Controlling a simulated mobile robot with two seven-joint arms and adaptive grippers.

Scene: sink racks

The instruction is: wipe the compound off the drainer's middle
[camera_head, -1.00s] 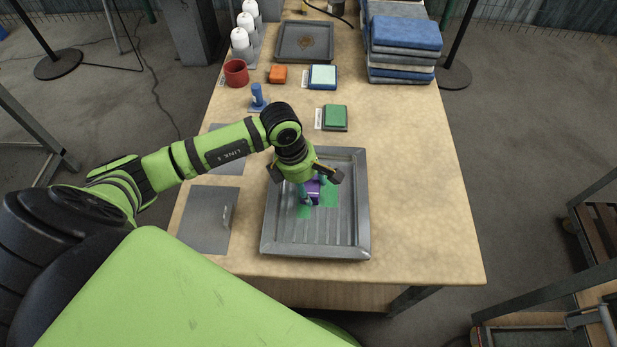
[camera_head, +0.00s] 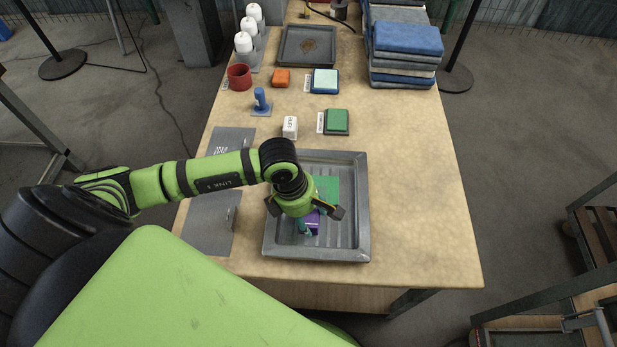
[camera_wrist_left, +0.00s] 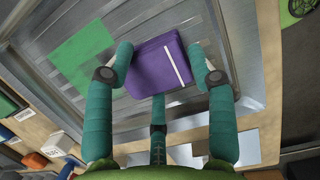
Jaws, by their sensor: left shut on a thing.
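The drainer (camera_head: 351,238) is a grey ribbed metal tray near the table's front edge. A green patch of compound (camera_head: 327,187) covers part of its middle; it also shows in the left wrist view (camera_wrist_left: 83,55), to the left of the purple block. My left gripper (camera_head: 306,228) is over the front part of the drainer, shut on a purple block (camera_wrist_left: 158,66) with a white stripe. The block is low at the drainer's floor; whether it touches cannot be told. The patch's near edge is partly hidden by my gripper. My right gripper is not in view.
A green pad (camera_head: 337,121) and a white labelled block (camera_head: 290,127) stand behind the drainer. A blue stamp-like piece (camera_head: 261,101), red cup (camera_head: 239,77), orange block (camera_head: 281,77) and stacked cloths (camera_head: 405,50) stand farther back. The table's right side is clear.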

